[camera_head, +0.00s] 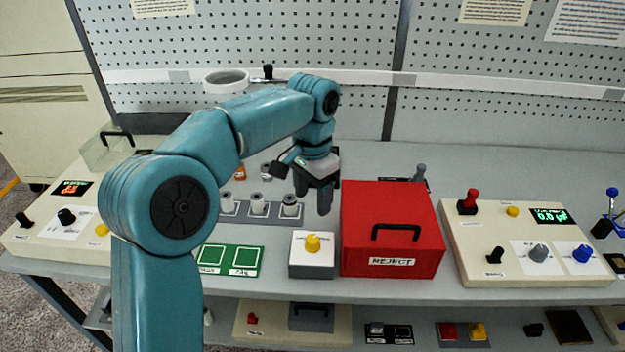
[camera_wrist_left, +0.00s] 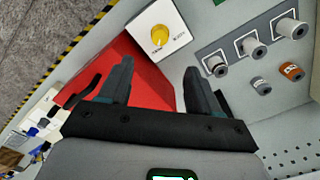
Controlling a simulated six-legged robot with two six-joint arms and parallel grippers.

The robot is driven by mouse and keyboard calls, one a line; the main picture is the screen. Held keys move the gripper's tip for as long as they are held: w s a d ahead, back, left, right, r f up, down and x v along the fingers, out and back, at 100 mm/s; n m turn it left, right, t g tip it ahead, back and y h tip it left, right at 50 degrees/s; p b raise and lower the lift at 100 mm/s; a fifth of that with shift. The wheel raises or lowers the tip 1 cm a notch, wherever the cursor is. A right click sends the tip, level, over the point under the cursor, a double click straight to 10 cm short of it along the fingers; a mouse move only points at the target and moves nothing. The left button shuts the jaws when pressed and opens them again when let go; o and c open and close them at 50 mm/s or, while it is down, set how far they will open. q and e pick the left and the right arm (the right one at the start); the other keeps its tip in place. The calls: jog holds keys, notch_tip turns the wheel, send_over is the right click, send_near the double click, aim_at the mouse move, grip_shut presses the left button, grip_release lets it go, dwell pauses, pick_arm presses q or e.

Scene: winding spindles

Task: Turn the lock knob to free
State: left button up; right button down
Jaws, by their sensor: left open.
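The lock knob (camera_head: 313,243) is a yellow knob on top of a small white-topped grey box, left of the red reject box. It also shows in the left wrist view (camera_wrist_left: 160,38), with small lettering beside it that I cannot read. My left gripper (camera_head: 318,203) hangs above and behind the knob, pointing down. Its two fingers are apart in the left wrist view (camera_wrist_left: 158,80), with nothing between them, and the knob lies beyond the fingertips. The gripper and the knob are apart. My right gripper is in neither view.
The red reject box (camera_head: 405,215) with a black handle stands right of the knob box. A tray with several spindles (camera_head: 258,208) and a green two-square mat (camera_head: 229,260) lie to the left. Control panels stand at far left (camera_head: 45,240) and right (camera_head: 470,240).

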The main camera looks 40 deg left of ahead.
pick_arm(q)
jog(key=shift+r, duration=1.75)
